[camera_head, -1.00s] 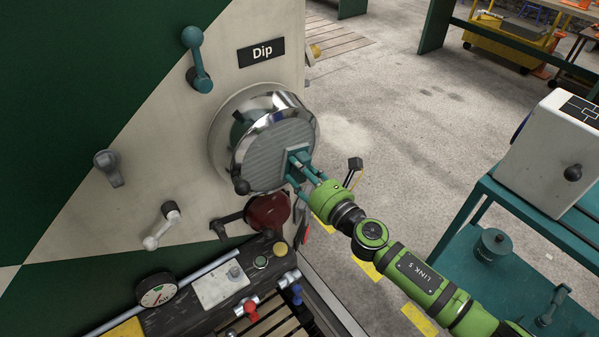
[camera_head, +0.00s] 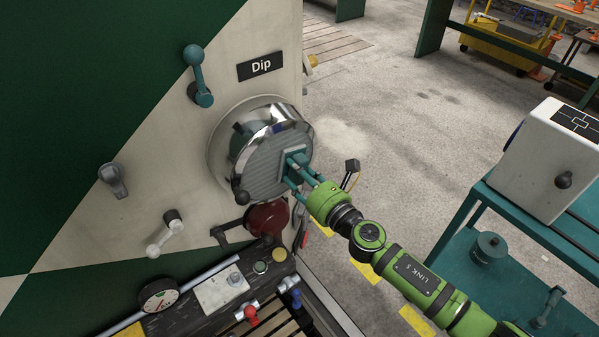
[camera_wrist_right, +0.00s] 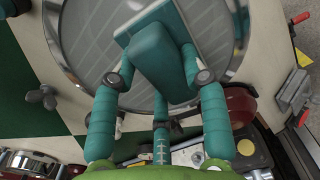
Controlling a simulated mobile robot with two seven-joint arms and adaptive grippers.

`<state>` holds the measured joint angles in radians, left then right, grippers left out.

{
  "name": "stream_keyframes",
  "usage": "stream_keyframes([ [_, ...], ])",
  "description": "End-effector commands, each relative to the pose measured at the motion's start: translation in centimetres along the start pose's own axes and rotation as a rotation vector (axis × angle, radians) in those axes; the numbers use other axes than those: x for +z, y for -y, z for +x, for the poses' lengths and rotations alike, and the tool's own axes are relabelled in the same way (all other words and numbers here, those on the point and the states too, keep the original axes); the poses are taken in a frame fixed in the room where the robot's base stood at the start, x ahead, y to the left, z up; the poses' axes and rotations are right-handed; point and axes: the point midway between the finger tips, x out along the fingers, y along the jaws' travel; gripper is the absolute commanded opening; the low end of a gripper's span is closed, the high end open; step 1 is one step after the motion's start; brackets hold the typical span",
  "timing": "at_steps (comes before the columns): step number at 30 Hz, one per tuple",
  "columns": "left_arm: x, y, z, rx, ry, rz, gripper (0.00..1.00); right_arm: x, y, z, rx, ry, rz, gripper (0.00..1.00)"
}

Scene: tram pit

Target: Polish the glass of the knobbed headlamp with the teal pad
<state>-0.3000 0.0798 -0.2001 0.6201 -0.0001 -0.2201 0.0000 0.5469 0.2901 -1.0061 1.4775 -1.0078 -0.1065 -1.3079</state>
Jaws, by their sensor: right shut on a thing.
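The knobbed headlamp (camera_head: 258,172) is a round chrome lamp with ribbed grey glass, mounted on the cream panel under the "Dip" sign, with a dark knob (camera_head: 242,197) at its lower left rim. My right gripper (camera_head: 304,168) is shut on the teal pad (camera_head: 290,163), which lies against or very near the right part of the glass. In the right wrist view, the pad's flat plate (camera_wrist_right: 207,14) is over the glass (camera_wrist_right: 92,40), and the teal fingers (camera_wrist_right: 160,88) close on its block. Exact contact is hidden. My left gripper is out of view.
A teal lever (camera_head: 200,78), a grey knob (camera_head: 113,180) and a white-grey handle (camera_head: 165,235) stick out around the lamp. A red lamp (camera_head: 268,217) sits just below it. A control desk (camera_head: 222,290) lies underneath. A teal cart (camera_head: 470,240) stands at right, with open floor between.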

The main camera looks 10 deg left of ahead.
Motion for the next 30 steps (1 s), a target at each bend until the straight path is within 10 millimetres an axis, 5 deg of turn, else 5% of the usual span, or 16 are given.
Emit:
stream_keyframes([
  [30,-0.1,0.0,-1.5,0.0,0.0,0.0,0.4,-0.9,-4.5,0.0,0.003,0.001,0.001,0.11],
])
